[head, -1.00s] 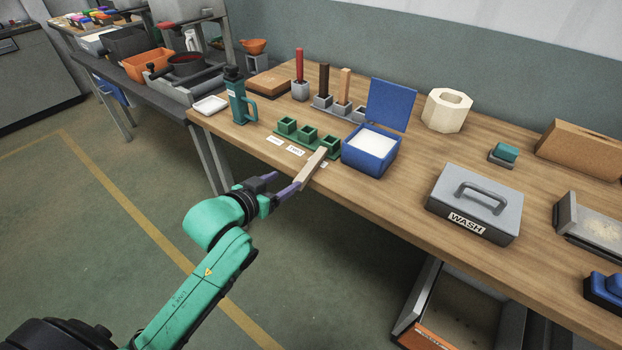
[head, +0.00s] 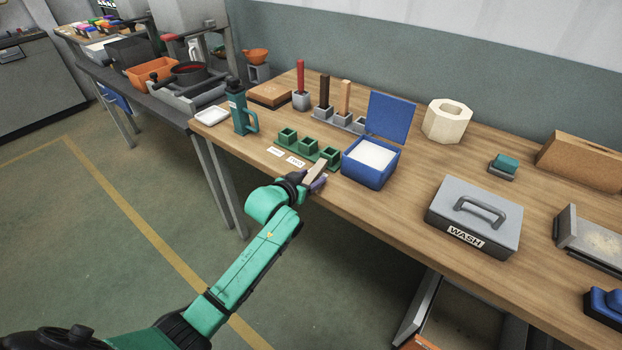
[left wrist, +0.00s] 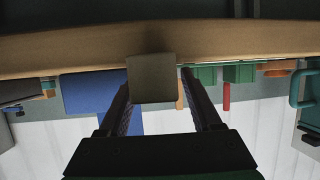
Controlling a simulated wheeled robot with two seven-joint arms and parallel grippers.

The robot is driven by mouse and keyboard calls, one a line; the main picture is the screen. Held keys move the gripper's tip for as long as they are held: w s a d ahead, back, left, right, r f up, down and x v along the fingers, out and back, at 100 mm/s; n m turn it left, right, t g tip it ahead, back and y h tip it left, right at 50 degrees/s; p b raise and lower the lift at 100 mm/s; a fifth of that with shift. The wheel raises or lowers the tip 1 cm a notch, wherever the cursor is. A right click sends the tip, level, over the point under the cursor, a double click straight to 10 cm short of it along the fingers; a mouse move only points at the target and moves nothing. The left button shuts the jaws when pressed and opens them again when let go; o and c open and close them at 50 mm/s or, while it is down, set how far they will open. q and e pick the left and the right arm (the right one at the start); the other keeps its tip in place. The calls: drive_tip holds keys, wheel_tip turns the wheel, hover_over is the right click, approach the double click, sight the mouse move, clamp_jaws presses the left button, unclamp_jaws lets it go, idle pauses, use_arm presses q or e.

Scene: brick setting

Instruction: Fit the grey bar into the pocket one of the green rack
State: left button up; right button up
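The bar (head: 317,171) looks beige-grey and lies at the table's front edge, its far end by the green rack (head: 309,150). The rack has three square pockets in a row; the pockets look empty, and part of it also shows in the left wrist view (left wrist: 207,76). My left gripper (head: 314,183) is at the bar's near end and covers part of it. In the left wrist view the bar's square end (left wrist: 151,78) lies between my left fingers (left wrist: 156,92). A gap shows beside the right-hand finger, so they look open around it. My right gripper is out of view.
A blue open-lidded box (head: 367,168) stands just right of the rack. A green bottle (head: 240,113) with a handle stands to its left, and grey holders (head: 338,117) with upright sticks behind. White labels (head: 296,161) lie before the rack. A grey WASH box (head: 474,213) is further right.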

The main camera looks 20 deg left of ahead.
sight(310, 176)
use_arm(q)
clamp_jaws()
drive_tip(key=shift+r, duration=0.2)
wheel_tip(310, 176, up, 20)
drive_tip(key=shift+f, duration=0.15)
